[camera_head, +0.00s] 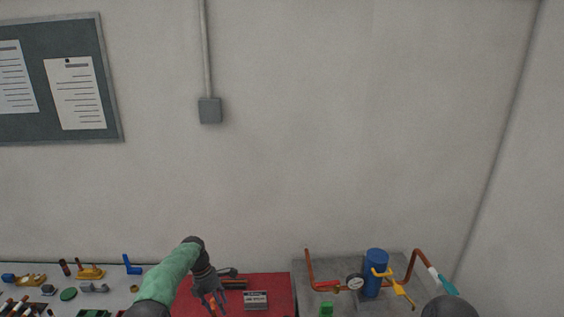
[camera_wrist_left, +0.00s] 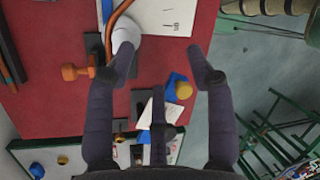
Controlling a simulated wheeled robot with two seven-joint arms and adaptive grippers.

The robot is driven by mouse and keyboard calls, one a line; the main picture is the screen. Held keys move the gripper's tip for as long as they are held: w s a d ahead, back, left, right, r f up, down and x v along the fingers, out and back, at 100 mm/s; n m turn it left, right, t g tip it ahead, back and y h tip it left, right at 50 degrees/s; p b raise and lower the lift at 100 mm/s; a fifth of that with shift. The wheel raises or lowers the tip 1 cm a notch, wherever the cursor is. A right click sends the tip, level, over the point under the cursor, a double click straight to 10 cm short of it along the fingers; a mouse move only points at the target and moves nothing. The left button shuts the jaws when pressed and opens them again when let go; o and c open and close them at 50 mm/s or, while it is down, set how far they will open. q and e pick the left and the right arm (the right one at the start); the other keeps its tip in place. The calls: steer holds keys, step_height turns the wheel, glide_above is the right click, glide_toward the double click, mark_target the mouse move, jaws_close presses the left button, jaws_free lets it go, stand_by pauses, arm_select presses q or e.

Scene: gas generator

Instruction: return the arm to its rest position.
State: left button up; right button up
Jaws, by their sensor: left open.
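My left arm, in a green sleeve, comes in from the bottom left in the head view. Its dark left gripper (camera_head: 211,298) hangs over the red mat (camera_head: 277,285). In the left wrist view the fingers of the left gripper (camera_wrist_left: 163,62) are spread apart with nothing held between them. Below and between them are the red surface (camera_wrist_left: 45,105), a white round part (camera_wrist_left: 127,30) and a blue and yellow piece (camera_wrist_left: 180,89). A dark rounded shape at the bottom right of the head view may be part of my right arm; no right gripper shows.
Right of the mat stands a pipe assembly with a blue cylinder (camera_head: 376,260), a gauge (camera_head: 355,283) and copper pipes (camera_head: 310,266). Several small parts lie on the pale left bench (camera_head: 112,271).

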arm_select(q)
steer(key=s+d+f+m, duration=0.2)
steer(key=s+f+m, duration=0.2)
steer(key=s+f, duration=0.1)
steer(key=s+d+f+m, duration=0.2)
steer(key=s+f+m, duration=0.2)
steer(key=s+f, duration=0.2)
steer(key=s+d+f+m+t, duration=0.1)
steer(key=s+d+f+m, duration=0.1)
steer(key=s+f, duration=0.4)
steer(key=shift+s+d+f+m+h, duration=0.1)
steer(key=shift+d+f+m+h, duration=0.05)
steer(key=shift+f+m, duration=0.4)
steer(key=shift+d+f+m+h, duration=0.15)
steer(key=shift+f+m, duration=0.2)
steer(key=shift+f, duration=0.3)
steer(key=s+d+m+t, duration=0.15)
steer(key=s+m, duration=0.35)
steer(key=s, duration=0.7)
steer(key=s+d+m+g, duration=0.15)
steer(key=s+m, duration=0.35)
steer(key=s, duration=0.7)
step_height(320, 180, down, 15)
steer(key=w+d+m+t+b, duration=0.1)
steer(key=w+d+b, duration=0.1)
steer(key=b, duration=1.5)
steer(key=shift+d, duration=0.3)
